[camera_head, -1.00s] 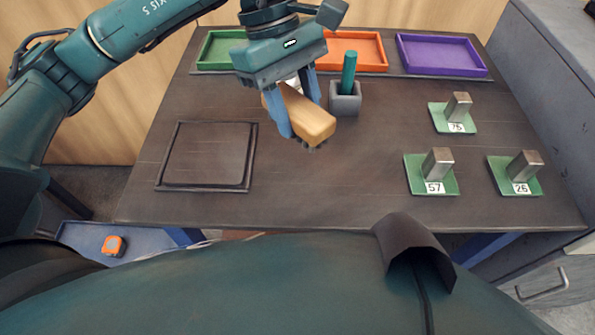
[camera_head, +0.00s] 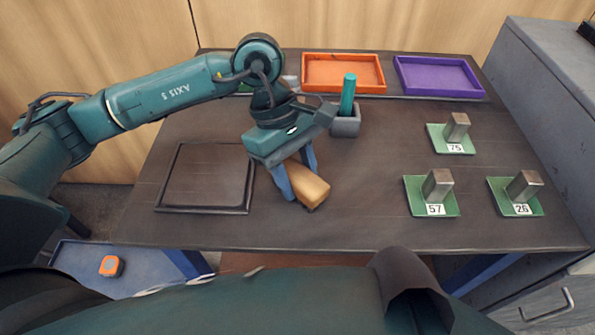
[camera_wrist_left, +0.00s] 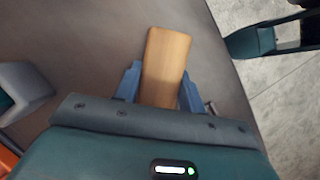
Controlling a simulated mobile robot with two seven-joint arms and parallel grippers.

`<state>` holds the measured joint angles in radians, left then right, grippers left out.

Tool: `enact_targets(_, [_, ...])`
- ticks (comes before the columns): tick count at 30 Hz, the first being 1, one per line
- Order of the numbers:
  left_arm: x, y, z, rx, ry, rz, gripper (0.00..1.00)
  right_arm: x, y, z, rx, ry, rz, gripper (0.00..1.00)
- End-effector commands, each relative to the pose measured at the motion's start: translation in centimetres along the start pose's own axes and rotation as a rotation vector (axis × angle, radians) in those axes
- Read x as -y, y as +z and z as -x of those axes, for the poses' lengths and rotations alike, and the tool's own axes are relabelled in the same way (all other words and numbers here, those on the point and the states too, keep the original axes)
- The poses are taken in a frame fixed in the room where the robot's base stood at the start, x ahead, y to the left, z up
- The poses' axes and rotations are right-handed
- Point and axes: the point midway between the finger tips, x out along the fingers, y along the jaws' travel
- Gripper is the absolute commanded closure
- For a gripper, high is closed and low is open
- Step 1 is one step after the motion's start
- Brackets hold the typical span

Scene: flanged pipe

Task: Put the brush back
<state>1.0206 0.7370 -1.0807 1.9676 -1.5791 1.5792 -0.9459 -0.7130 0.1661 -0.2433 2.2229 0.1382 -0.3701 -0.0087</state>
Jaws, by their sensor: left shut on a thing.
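The brush (camera_head: 308,187) shows as a wooden block with a dark underside. My left gripper (camera_head: 297,183) is shut on it, with a blue finger on each side. The brush is low over the middle of the table, right of the dark square tray; I cannot tell whether it touches the table. In the left wrist view the brush (camera_wrist_left: 166,62) sticks out between the two fingers (camera_wrist_left: 160,85). My right gripper is not in view.
A dark square tray (camera_head: 206,208) lies at left. A grey holder (camera_head: 345,125) with a teal stick (camera_head: 348,95) stands behind the brush. Orange (camera_head: 343,88) and purple (camera_head: 438,92) trays are at the back. Metal blocks stand on green plates (camera_head: 415,208) at right.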

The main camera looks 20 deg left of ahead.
Motion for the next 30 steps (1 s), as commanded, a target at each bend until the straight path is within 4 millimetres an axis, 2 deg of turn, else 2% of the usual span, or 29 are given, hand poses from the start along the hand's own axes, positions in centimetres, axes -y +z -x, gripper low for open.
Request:
enact_targets(3, [0.0,-0.2,-0.5,0.000,0.001,0.000,0.82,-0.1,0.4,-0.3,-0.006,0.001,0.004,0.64])
enact_targets(4, [0.0,-0.2,-0.4,0.000,0.000,0.000,0.59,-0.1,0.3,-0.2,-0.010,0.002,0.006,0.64])
enact_targets(12, [0.0,-0.1,-0.2,0.000,0.000,0.000,0.39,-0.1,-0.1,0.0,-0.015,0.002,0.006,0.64])
enact_targets(23, [-0.1,0.1,0.5,-0.001,0.002,0.000,0.39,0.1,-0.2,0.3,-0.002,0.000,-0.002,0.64])
enact_targets(26, [-0.1,0.0,2.1,-0.002,0.005,0.001,0.39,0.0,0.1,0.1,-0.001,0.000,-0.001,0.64])
enact_targets(30, [-0.1,-0.1,5.2,-0.002,0.006,0.001,0.39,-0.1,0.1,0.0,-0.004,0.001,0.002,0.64])
